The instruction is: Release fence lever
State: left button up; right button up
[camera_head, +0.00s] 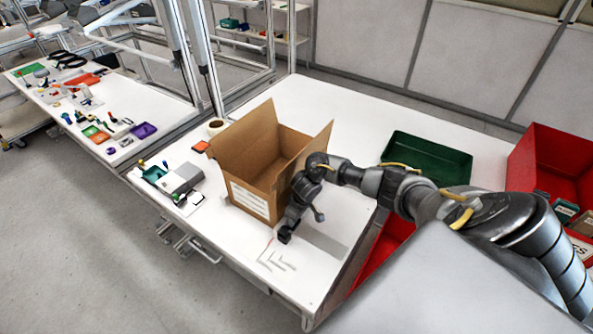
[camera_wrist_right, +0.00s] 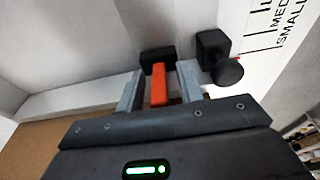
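My right gripper (camera_head: 287,233) reaches down near the table's front edge, just right of the cardboard box. In the right wrist view its two light grey fingers (camera_wrist_right: 159,88) stand apart, one on each side of an orange lever (camera_wrist_right: 160,86) with a black end block (camera_wrist_right: 158,58). Gaps show between the lever and both fingers, so the gripper looks open around it. A black block with a round knob (camera_wrist_right: 228,71) sits just right of the fingers. The lever is too small to make out in the head view. My left gripper is not in view.
An open cardboard box (camera_head: 262,160) stands on the white table (camera_head: 330,107) against my right arm's left side. A green tray (camera_head: 428,158) and a red bin (camera_head: 551,165) are at the right. Printed size markings (camera_wrist_right: 284,28) show beside the knob. Small parts and trays crowd the left.

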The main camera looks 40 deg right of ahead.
notch_tip(320, 180, up, 10)
jog(key=s, duration=0.2)
jog(key=shift+d+r, duration=0.25)
jog(key=shift+d, duration=0.05)
dwell(0.5)
